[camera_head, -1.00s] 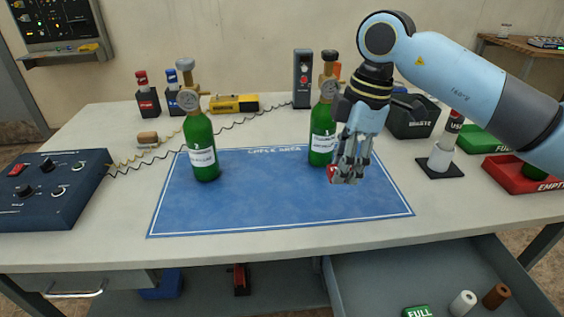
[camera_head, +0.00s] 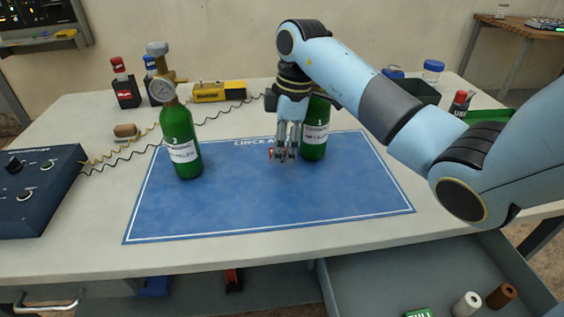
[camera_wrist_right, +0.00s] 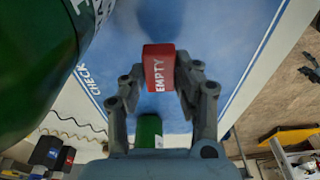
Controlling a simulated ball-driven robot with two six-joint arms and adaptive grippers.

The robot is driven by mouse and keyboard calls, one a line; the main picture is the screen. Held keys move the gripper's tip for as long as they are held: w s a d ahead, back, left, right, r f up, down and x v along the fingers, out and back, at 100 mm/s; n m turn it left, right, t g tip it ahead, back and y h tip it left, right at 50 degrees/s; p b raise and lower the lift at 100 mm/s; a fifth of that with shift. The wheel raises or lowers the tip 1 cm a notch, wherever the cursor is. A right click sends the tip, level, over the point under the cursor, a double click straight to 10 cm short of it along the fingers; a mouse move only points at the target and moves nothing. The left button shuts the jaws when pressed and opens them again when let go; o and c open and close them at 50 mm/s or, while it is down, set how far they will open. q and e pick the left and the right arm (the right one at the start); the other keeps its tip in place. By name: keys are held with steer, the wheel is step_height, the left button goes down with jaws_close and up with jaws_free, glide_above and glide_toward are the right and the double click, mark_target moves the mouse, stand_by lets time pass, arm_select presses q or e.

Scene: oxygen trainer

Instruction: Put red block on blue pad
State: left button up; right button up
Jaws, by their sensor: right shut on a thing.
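The red block (camera_wrist_right: 159,68), lettered EMPTY, is held between the fingers of my right gripper (camera_wrist_right: 161,78) in the wrist view. In the head view my right gripper (camera_head: 284,155) points down over the blue pad (camera_head: 235,208), just left of the right green bottle (camera_head: 315,140). Only a bit of red shows between the fingers there. The block's height above the pad is hard to tell. The blue pad (camera_wrist_right: 222,55) also shows behind the block in the wrist view. My left gripper is not in view.
A second green bottle (camera_head: 184,145) with a gauge stands on the pad's left part. The blue control box (camera_head: 38,190) is at the table's left. A yellow device (camera_head: 218,92) lies at the back. The pad's front and middle are clear. An open drawer (camera_head: 400,280) is below.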

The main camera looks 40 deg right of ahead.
mark_target(282, 162)
steer(key=shift+f, duration=2)
steer(key=shift+f, duration=0.15)
steer(key=o, duration=0.9)
steer(key=shift+o, duration=0.2)
steer(key=r, duration=0.4)
steer(key=d+r, duration=0.1)
steer(key=r, duration=0.3)
steer(key=s+r, duration=0.1)
steer(key=r, duration=0.3)
steer(key=shift+d+r, duration=0.1)
steer(key=shift+d, duration=0.2)
